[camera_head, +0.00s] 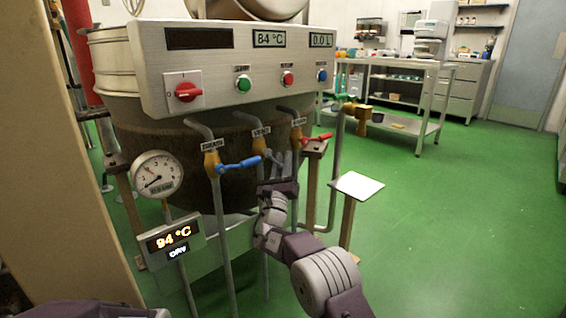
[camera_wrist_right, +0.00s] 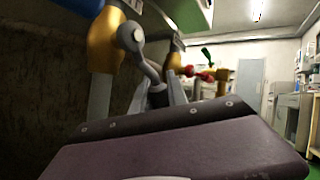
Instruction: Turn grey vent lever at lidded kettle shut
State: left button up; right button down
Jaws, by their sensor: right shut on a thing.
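The lidded kettle (camera_head: 107,62) stands at the left behind a steel control panel. Three brass valves on grey pipes hang under the panel, with small labels too blurred to read surely. The grey vent lever (camera_head: 275,158) is on the middle valve and slants downward. It also shows in the right wrist view (camera_wrist_right: 146,64), running from its pivot down to the jaws. My right gripper (camera_head: 277,179) is shut on the lever's lower end, which the fingers partly hide. Part of my left arm shows at the bottom left edge; its gripper is out of view.
A blue lever (camera_head: 238,164) sits left of the grey one, and a red lever (camera_head: 317,138) sits right. A dial gauge (camera_head: 158,174) and a 94 °C display (camera_head: 171,237) stand lower left. A white plate on a post (camera_head: 358,185) is at right. Green floor beyond is open.

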aim_at(281, 171)
jog(key=c, duration=1.6)
grip_release()
jog(key=p+v, duration=0.4)
jog(key=v, duration=0.3)
jog(key=shift+s+a+p, duration=0.1)
jog(key=shift+s+p, duration=0.25)
jog(key=shift+v, duration=0.75)
jog(key=shift+w+f, duration=0.1)
jog(key=shift+f, duration=0.05)
